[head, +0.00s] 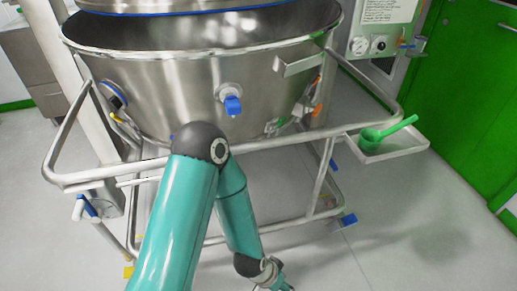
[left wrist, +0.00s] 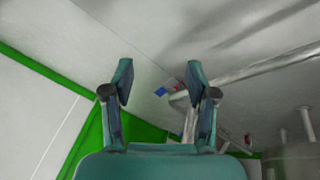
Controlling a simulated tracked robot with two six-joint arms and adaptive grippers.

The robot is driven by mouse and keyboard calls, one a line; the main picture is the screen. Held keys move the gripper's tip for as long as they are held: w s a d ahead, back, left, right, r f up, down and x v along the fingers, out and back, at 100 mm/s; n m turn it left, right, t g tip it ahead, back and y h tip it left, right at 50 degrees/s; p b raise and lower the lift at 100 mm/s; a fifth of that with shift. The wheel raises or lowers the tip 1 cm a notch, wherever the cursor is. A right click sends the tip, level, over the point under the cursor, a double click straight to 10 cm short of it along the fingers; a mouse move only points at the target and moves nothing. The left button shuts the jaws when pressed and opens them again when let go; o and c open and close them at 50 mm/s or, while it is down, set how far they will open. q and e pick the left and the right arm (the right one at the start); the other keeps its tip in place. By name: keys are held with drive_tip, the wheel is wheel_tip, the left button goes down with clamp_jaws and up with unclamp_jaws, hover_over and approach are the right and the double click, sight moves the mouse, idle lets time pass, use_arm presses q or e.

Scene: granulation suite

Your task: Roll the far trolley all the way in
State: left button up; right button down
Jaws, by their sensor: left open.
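The steel trolley (head: 300,141) stands in front of me, a tubular frame carrying a large round steel bowl (head: 178,95) with a blue valve at its front. It is the only trolley I can make out. My left arm crosses in front of it, and its gripper (head: 275,284) is low near the bottom edge of the head view, partly cut off. In the left wrist view my left gripper (left wrist: 160,85) is open with nothing between its fingers. A steel tube (left wrist: 255,68) of a frame lies beyond the right finger, apart from it. My right gripper is out of view.
A green scoop (head: 388,132) lies on a small side tray (head: 400,146) at the trolley's right. A green wall panel (head: 465,100) stands at right. The grey floor (head: 400,235) at front right is clear.

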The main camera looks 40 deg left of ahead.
use_arm(q)
drive_tip(key=w+a+r+m+t+y+b, duration=0.2)
drive_tip(key=w+a+r+m+t+b, duration=0.15)
drive_tip(key=w+r, duration=0.3)
drive_tip(key=w+a+r+m+t+y+b, duration=0.2)
drive_tip(key=w+a+r+m+t+b, duration=0.15)
drive_tip(key=w+r, duration=0.3)
drive_tip(key=s+a+r+m+t+y+b, duration=0.1)
drive_tip(key=a+r+m+t+y+b, duration=0.15)
drive_tip(key=r, duration=0.65)
use_arm(e)
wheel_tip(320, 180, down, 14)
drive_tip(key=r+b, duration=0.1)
drive_tip(key=b, duration=0.2)
use_arm(q)
drive_tip(key=m+t+y+p, duration=0.2)
drive_tip(key=y+p, duration=0.2)
drive_tip(key=p, duration=0.5)
approach(257, 149)
drive_tip(key=b+x, duration=0.2)
drive_tip(key=x, duration=0.8)
drive_tip(key=shift+w+a, duration=0.15)
drive_tip(key=shift+w, duration=0.15)
drive_tip(key=shift+w+a+f, duration=0.1)
drive_tip(key=shift+w+a, duration=0.15)
drive_tip(key=shift+w, duration=0.3)
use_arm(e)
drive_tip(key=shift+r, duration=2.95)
